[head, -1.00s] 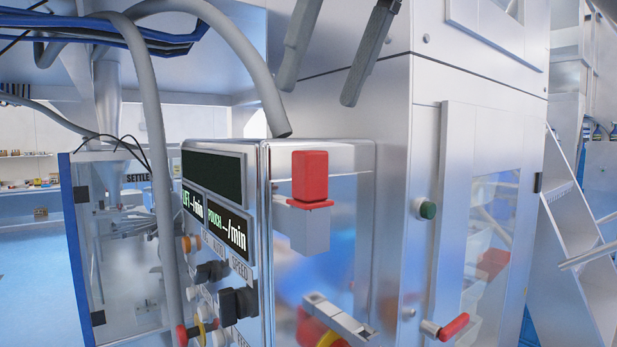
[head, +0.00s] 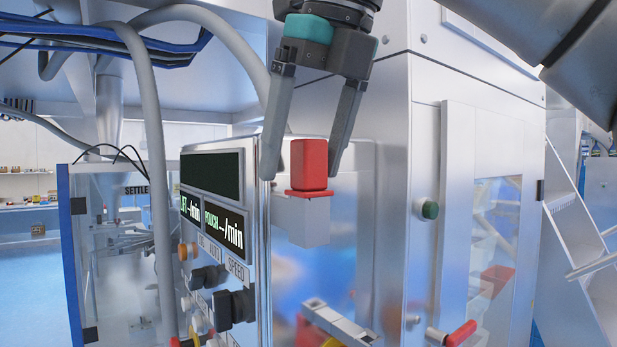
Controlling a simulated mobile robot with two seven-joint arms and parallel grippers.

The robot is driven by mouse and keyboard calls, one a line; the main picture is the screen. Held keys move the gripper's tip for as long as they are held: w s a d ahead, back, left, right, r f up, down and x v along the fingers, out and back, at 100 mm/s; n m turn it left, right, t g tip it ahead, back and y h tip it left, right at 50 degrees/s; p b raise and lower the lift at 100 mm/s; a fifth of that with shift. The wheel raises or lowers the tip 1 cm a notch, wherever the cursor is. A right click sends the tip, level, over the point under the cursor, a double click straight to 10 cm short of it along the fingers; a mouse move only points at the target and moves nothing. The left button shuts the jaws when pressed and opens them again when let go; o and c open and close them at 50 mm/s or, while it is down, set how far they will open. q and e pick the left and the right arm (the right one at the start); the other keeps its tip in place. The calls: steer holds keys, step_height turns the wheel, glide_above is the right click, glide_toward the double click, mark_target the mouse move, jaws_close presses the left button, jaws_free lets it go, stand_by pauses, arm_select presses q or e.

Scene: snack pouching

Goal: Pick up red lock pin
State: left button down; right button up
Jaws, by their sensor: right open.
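The red lock pin (head: 310,164) stands upright with its red flange on a grey block (head: 308,222) on the side of the metal control box. My right gripper (head: 301,174) comes down from above and is open. Its two dark fingers are on either side of the pin's red head, one at the left and one at the right. My left gripper is not in view.
The control panel (head: 216,205) with knobs and displays is just left of the pin. A tall metal cabinet with a green button (head: 430,210) and a red-handled latch (head: 460,334) stands to the right. A grey hose (head: 225,40) curves behind the gripper.

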mark_target(303, 188)
steer(key=x, duration=0.2)
steer(key=d+x, duration=0.1)
steer(key=shift+w+a+f, duration=0.15)
steer(key=shift+a+f, duration=0.05)
steer(key=shift+f, duration=0.3)
steer(key=shift+w+a+f, duration=0.1)
steer(key=shift+f, duration=0.2)
steer(key=c, duration=1.3)
steer(key=shift+r, duration=0.2)
